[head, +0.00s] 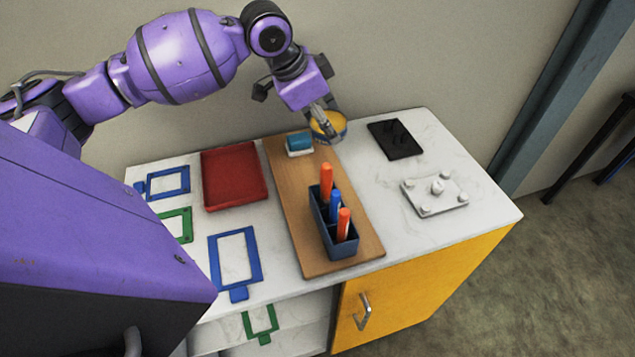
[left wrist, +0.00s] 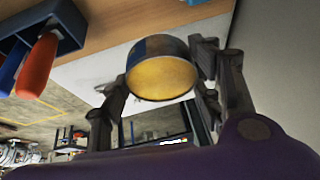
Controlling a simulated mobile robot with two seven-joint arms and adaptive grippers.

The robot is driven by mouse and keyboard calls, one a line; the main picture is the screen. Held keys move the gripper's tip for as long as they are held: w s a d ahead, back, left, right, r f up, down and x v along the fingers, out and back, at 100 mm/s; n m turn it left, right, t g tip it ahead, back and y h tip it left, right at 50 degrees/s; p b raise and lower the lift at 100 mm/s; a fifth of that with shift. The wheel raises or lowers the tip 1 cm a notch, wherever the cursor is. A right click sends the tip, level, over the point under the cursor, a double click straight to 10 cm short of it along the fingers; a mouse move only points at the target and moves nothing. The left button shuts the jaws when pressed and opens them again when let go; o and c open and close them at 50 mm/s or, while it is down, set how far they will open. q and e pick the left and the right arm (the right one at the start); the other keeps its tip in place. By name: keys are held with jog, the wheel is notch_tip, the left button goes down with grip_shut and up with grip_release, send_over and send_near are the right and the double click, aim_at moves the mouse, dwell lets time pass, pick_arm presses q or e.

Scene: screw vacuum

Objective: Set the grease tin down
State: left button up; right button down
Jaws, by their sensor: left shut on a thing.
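The grease tin (head: 329,122) is a short round tin with a dark blue wall and a yellow face. My left gripper (head: 326,116) is shut on it at the back end of the wooden board (head: 284,210). The tin's lower edge and any gap to the surface below are hard to make out. In the left wrist view the tin (left wrist: 160,76) sits between the two fingers of the gripper (left wrist: 161,85), its yellow face toward the camera. My right gripper is in neither view.
A blue block on a white base (head: 299,144) stands just left of the tin. A dark caddy (head: 340,240) with orange and blue handles stands at the board's front. A red tray (head: 234,178), a black plate (head: 394,139) and a white knobbed plate (head: 434,195) lie on the white top.

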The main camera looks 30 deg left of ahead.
pick_arm(q)
jog(key=g, duration=0.1)
send_over(316, 177)
jog(key=s+a, duration=0.1)
jog(key=f, duration=0.4)
jog(key=f+b, duration=0.1)
jog(key=f, duration=0.1)
jog(key=shift+s+f, duration=0.1)
jog(key=shift+s, duration=0.15)
notch_tip(316, 177, down, 4)
jog(key=shift+r, duration=0.1)
jog(key=shift+f, duration=0.2)
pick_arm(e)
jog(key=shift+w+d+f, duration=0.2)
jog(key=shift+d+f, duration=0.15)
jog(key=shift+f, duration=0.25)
pick_arm(q)
jog(key=shift+f, duration=0.15)
jog(key=o, duration=1.2)
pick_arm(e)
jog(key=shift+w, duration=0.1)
